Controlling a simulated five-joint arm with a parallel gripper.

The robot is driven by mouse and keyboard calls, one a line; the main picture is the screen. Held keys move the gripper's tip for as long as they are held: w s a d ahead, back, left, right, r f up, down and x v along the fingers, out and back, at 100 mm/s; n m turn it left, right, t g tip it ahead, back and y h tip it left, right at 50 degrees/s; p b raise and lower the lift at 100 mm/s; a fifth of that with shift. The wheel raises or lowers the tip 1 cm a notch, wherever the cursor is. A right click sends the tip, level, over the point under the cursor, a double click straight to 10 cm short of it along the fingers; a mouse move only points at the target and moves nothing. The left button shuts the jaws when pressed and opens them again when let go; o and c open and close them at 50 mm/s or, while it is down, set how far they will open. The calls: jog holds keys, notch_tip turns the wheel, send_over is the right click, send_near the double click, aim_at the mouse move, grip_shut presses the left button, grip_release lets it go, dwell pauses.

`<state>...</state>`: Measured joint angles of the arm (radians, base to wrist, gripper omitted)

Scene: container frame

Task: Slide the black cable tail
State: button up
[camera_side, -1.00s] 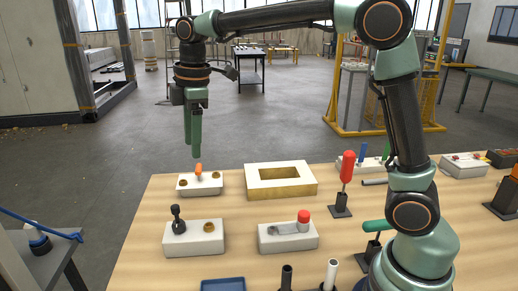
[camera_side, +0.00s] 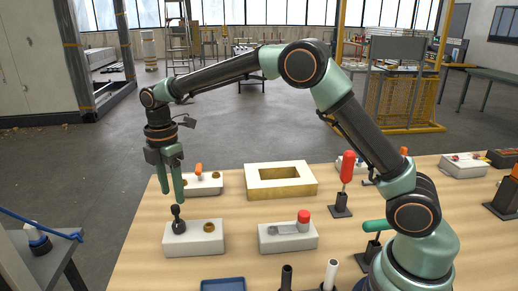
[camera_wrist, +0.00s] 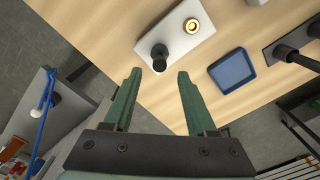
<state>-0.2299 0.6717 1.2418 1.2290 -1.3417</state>
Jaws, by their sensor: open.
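The black cable tail (camera_side: 177,217) stands upright as a short black post with a round knob, at the left end of a white block (camera_side: 205,243). A brass-coloured socket (camera_side: 209,227) sits at the block's right end. My gripper (camera_side: 172,198) is open and empty, its green fingers pointing down close above the black knob. In the wrist view, the black tail (camera_wrist: 159,56) lies just beyond the gap between the two fingertips (camera_wrist: 159,72). No contact is clear.
A white block with an orange peg (camera_side: 199,172) stands behind. A hollow cream frame (camera_side: 281,181), a block with a red-capped part (camera_side: 303,217) and a blue tray (camera_side: 223,285) are nearby. The red-handled tool (camera_side: 347,167) stands farther right.

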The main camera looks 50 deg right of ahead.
aim_at(175, 206)
jog(key=shift+f, duration=2.15)
grip_shut()
